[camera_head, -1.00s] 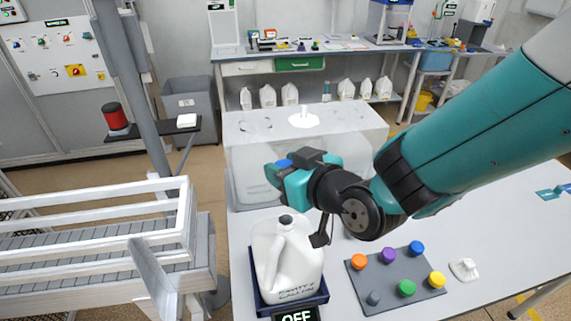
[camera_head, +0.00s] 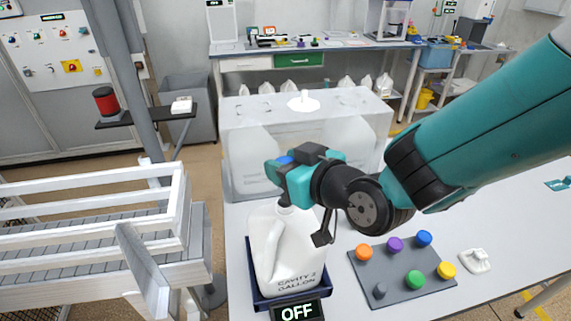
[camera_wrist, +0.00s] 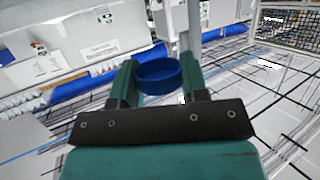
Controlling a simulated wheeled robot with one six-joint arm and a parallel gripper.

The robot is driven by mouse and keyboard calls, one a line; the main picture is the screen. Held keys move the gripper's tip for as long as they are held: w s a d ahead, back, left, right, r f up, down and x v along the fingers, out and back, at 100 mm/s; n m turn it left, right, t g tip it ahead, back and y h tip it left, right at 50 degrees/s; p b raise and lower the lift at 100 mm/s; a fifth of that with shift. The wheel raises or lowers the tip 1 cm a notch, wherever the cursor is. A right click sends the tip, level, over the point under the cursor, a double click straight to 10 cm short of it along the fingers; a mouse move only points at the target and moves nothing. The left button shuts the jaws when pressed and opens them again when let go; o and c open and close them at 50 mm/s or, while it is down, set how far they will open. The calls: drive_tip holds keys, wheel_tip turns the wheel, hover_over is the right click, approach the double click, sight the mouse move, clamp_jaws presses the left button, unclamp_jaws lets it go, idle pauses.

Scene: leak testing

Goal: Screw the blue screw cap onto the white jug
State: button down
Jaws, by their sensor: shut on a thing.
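The white jug (camera_head: 290,250) stands upright in a dark blue tray (camera_head: 252,285) with an "OFF" display, its handle side to the left. My gripper (camera_head: 279,173) is shut on a blue screw cap, which shows between its fingers in the wrist view (camera_wrist: 158,76). In the head view only a bit of blue shows at the gripper. The gripper points left, just above the jug's neck, and overlaps the mouth in the picture. I cannot tell whether they touch. The jug is not clear in the wrist view.
A grey board (camera_head: 400,275) right of the jug holds orange, purple, blue, green and yellow caps and a bare grey peg. A white piece (camera_head: 474,261) lies beside it. A clear box (camera_head: 240,140) stands behind the jug. A white slatted rack (camera_head: 100,235) is at left.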

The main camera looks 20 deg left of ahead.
drive_tip(key=shift+f+b, duration=3)
drive_tip(key=shift+f, duration=0.35)
drive_tip(key=shift+b, duration=0.6)
drive_tip(key=shift+f+b, duration=0.25)
drive_tip(key=shift+b, duration=0.05)
drive_tip(key=shift+f+b, duration=0.85)
drive_tip(key=c, duration=0.5)
unclamp_jaws()
drive_tip(key=shift+r, duration=0.1)
drive_tip(key=shift+c, duration=0.2)
